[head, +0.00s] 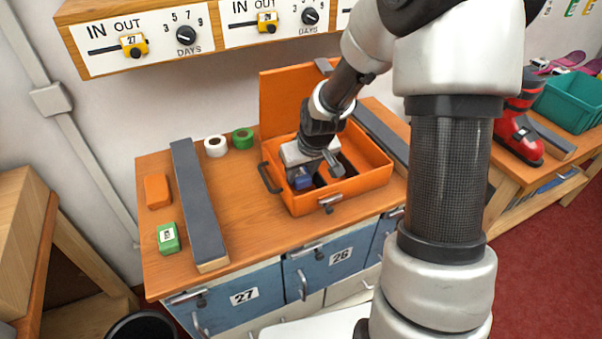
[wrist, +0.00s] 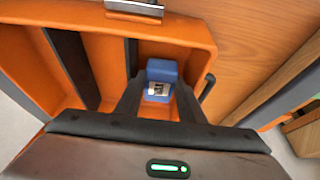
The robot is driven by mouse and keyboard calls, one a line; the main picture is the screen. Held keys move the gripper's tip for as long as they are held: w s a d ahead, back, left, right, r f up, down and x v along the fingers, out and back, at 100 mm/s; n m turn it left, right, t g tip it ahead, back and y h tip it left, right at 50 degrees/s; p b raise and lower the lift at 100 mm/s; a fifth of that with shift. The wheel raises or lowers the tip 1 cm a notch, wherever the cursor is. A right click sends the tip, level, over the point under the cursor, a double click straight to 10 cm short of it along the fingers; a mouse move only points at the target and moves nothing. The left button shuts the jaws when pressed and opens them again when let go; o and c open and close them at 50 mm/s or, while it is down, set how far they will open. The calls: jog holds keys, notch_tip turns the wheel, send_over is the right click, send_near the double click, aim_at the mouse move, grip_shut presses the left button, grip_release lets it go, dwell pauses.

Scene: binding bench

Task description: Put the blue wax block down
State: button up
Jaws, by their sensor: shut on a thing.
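The blue wax block (wrist: 161,72) is between the fingers of my gripper (wrist: 158,98) in the wrist view; it carries a white label with dark print. The block (head: 303,181) also shows in the head view, within the walls of the open orange case (head: 346,189). My gripper (head: 318,172) is shut on the block and points down into the case. Whether the block touches the case floor I cannot tell. Dark strips cross the case interior in the wrist view.
An orange block (head: 157,191) and a green labelled block (head: 168,238) lie on the bench at left. A long grey-topped bar (head: 198,205) lies beside them. White tape (head: 216,146) and green tape (head: 242,138) stand behind. Bare bench lies left of the case.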

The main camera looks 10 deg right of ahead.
jog(key=shift+f+b, duration=0.45)
jog(key=shift+f, duration=0.05)
jog(key=shift+f, duration=0.1)
jog(key=o, duration=0.8)
jog(key=shift+r, duration=0.3)
jog(key=p+v, duration=0.3)
jog(key=v, duration=0.9)
jog(key=shift+r, duration=0.4)
